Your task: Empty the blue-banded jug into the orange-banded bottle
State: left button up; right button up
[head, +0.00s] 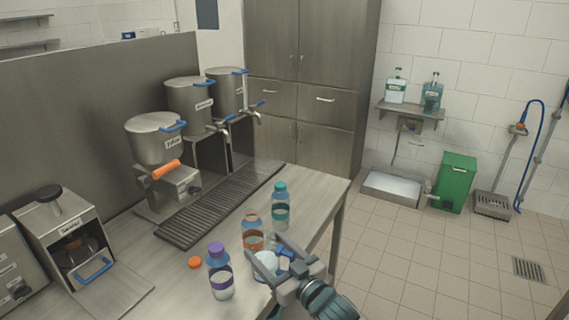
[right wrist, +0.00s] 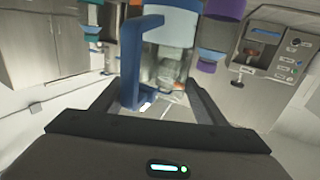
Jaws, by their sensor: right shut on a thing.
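My right gripper (head: 284,262) is shut on the blue handle (right wrist: 140,65) of the blue-banded jug (head: 264,266) near the table's front edge. In the right wrist view the jug's blue band (right wrist: 172,22) and clear body show beyond the fingers; its contents are hard to make out. The orange-banded bottle (head: 252,238) stands upright on the table just behind the jug, which hides part of its lower side. An orange cap (head: 195,262) lies on the table to the left. My left gripper is not in view.
A purple-capped bottle (head: 220,278) stands left of the jug and a teal-capped bottle (head: 280,208) stands behind it, to the right. A drip grate (head: 215,208) runs below several steel urns (head: 155,140). The table (head: 310,188) is clear at its far right corner.

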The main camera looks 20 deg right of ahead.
jog(key=w+d+r+p, duration=0.3)
jog(key=w+d+r, duration=0.7)
jog(key=w, duration=0.5)
notch_tip(320, 180, up, 3)
jog(key=shift+d+f+p, duration=0.15)
jog(key=shift+d+p, duration=0.05)
jog(key=shift+p, duration=0.2)
